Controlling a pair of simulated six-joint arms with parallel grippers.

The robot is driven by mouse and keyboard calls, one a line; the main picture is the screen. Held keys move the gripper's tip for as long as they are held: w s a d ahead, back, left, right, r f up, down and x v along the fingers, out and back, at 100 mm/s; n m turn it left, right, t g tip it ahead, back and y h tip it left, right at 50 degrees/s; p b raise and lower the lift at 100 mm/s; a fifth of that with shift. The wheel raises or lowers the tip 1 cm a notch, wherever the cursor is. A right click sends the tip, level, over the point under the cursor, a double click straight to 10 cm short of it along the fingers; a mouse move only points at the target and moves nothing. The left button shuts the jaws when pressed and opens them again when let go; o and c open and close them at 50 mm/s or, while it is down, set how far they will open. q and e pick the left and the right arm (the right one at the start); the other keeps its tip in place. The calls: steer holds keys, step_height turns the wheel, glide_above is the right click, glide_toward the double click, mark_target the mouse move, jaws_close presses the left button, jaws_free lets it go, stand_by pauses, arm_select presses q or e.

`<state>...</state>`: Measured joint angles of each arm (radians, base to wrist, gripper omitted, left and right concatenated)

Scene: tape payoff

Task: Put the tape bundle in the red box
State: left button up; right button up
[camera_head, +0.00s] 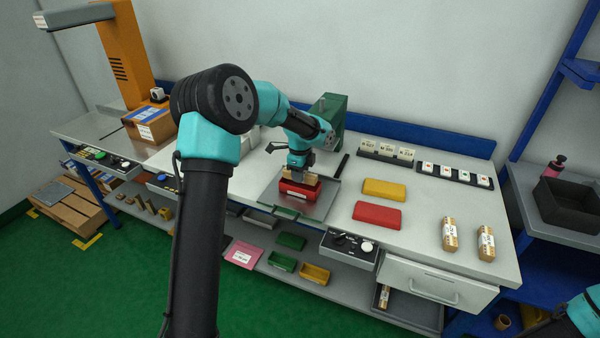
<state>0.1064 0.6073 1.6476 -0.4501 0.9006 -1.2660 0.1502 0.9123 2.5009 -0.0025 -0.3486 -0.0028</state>
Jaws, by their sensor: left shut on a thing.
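The red box (298,195) stands on a grey metal plate (324,203) in the middle of the bench. My left gripper (299,168) points down over it and is shut on the tape bundle (301,180), a tan block. The bundle is at the box's opening; its lower part is hidden, so I cannot tell whether it touches the bottom. My right gripper is out of view; only a teal part of my right arm shows at the bottom right corner.
A red lid (377,214) and a yellow lid (384,190) lie to the right. A green machine (331,117) stands behind the plate. Label racks (387,152) line the back.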

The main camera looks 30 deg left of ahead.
arm_select(q)
steer(key=shift+f, duration=0.1)
stand_by(0.6)
steer(key=o, duration=1.1)
steer(key=shift+c, duration=0.2)
step_height(320, 180, up, 18)
steer(key=shift+f, duration=0.25)
